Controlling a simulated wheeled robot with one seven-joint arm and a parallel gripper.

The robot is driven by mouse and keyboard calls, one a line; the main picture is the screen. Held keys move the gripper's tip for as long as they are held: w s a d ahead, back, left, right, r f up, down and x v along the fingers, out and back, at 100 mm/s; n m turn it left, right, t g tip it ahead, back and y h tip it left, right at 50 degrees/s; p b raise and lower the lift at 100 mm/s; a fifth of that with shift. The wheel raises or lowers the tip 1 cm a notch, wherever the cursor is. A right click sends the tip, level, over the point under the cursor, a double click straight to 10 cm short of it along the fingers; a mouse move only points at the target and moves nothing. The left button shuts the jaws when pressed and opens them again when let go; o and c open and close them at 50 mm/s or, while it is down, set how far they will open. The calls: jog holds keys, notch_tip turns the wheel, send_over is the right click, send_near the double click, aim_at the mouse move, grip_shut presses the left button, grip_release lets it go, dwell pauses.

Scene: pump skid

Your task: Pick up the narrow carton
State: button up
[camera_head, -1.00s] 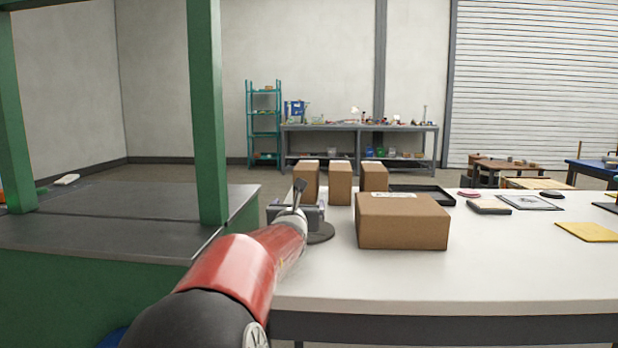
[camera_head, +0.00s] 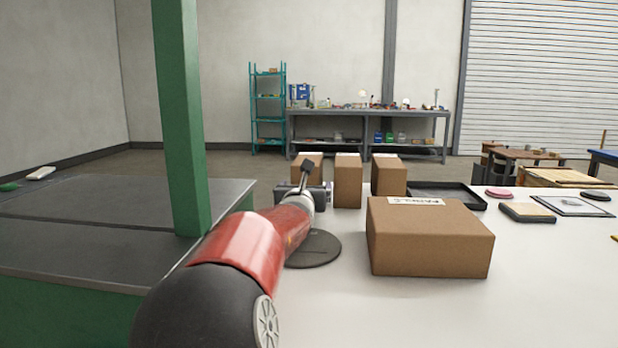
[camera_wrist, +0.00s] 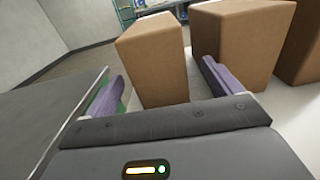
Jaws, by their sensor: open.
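Three brown upright cartons stand in a row on the white table: a left one (camera_head: 300,163), a middle one (camera_head: 348,181) and a right one (camera_head: 389,176). The left carton (camera_wrist: 154,62) looks the narrowest in the wrist view, but its lower part is hidden behind my gripper in the head view. My gripper (camera_head: 303,192) is open and empty. In the wrist view the left carton shows between the two purple fingers of my gripper (camera_wrist: 164,68), touching neither visibly. The middle carton (camera_wrist: 238,48) stands close beyond the right finger.
A large flat labelled box (camera_head: 430,240) lies at the right of my arm. A dark round disc (camera_head: 316,250) lies under the arm. A black tray (camera_head: 470,204) is behind the box. A green post (camera_head: 180,120) rises close at left, on a dark-topped green skid (camera_head: 100,220).

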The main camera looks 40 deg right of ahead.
jog(key=shift+x, duration=1.05)
jog(key=shift+r+p+x, duration=0.2)
jog(key=shift+x, duration=0.6)
jog(key=shift+r+p+x, duration=0.2)
jog(key=shift+x, duration=1.55)
jog(key=shift+w+a+f, duration=0.1)
jog(key=shift+w, duration=0.05)
jog(key=shift+c, duration=0.3)
jog(key=c, duration=1.2)
jog(key=shift+c, duration=0.4)
